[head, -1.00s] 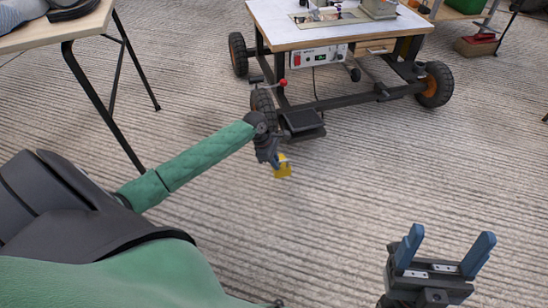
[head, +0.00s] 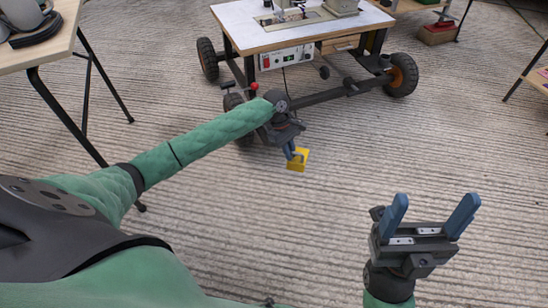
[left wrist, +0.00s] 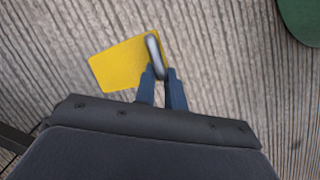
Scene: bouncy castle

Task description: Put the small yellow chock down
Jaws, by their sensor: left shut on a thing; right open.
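The small yellow chock (head: 298,161) is at my left gripper (head: 291,152), over the ribbed floor in front of the wheeled sewing table. In the left wrist view the chock (left wrist: 124,64) shows a flat yellow face and a grey loop handle (left wrist: 155,54). My left gripper (left wrist: 162,76) is shut on that handle, its blue fingers on either side of it. I cannot tell whether the chock touches the floor. My right gripper (head: 433,214) is open and empty, fingers up, at the lower right.
The wheeled sewing table (head: 290,40) stands just beyond the chock, with black-tyred wheels (head: 402,75) and a low frame. A wooden-topped table (head: 40,50) is at the upper left. A red box (head: 438,34) lies far back right. The floor (head: 350,160) to the right of the chock is clear.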

